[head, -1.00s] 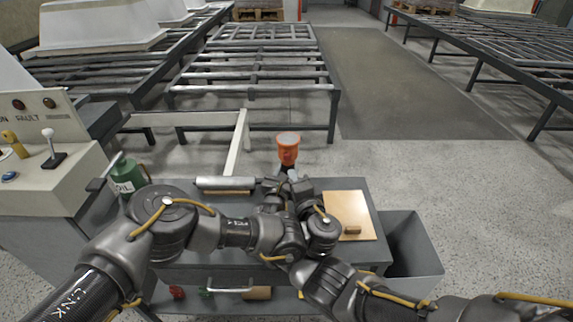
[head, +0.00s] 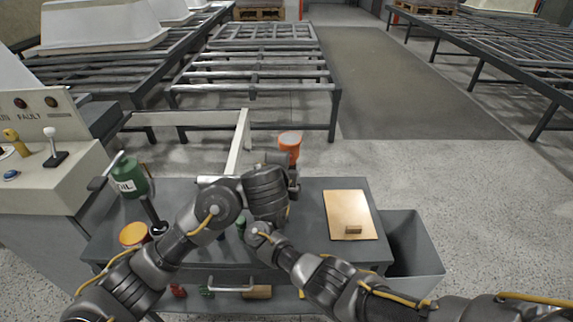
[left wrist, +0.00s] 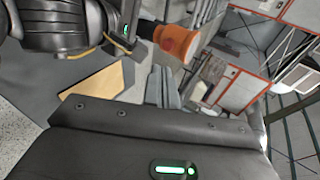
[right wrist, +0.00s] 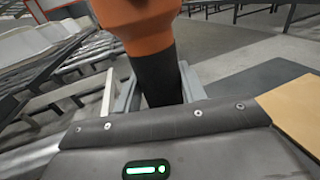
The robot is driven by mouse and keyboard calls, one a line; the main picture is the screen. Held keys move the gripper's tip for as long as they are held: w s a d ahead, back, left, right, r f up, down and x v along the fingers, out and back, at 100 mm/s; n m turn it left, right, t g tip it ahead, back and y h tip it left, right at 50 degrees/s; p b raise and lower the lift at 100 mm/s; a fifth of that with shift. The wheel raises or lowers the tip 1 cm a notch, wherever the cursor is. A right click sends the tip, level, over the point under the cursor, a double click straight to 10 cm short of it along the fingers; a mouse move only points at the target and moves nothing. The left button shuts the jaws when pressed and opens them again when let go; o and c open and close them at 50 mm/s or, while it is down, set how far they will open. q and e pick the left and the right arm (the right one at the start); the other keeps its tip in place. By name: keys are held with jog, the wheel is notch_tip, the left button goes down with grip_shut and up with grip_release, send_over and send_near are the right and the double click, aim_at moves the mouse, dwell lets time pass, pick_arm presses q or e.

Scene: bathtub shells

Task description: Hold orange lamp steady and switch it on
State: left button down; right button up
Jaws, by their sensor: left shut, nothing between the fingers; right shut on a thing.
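The orange lamp (head: 290,145) stands out past the far edge of the grey cart top, partly hidden by my wrists. In the right wrist view, its orange head (right wrist: 140,22) sits on a black handle. My right gripper (right wrist: 157,88) is shut on that handle. In the left wrist view, the lamp (left wrist: 177,42) shows just beyond my left gripper (left wrist: 163,90), which is shut and empty. The fingertips look close to the lamp, but I cannot tell whether they touch it. I cannot make out the lamp's switch or whether it is lit.
A green oil can (head: 128,178) and an orange-topped container (head: 133,235) stand on the cart's left side. A tan board (head: 351,215) lies on the right, beside a grey bin (head: 412,250). A control panel (head: 45,165) is at far left. Metal racks (head: 255,75) stand beyond.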

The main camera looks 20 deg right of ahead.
pick_arm(q)
jog(key=shift+w, duration=0.1)
jog(key=x, duration=1)
jog(key=shift+f, duration=0.1)
jog(key=shift+w+d, duration=0.3)
jog(key=shift+w, duration=0.5)
jog(key=shift+a, duration=0.1)
pick_arm(e)
jog(key=shift+a+r, duration=0.1)
pick_arm(q)
jog(key=v, duration=1)
jog(key=shift+d, duration=0.2)
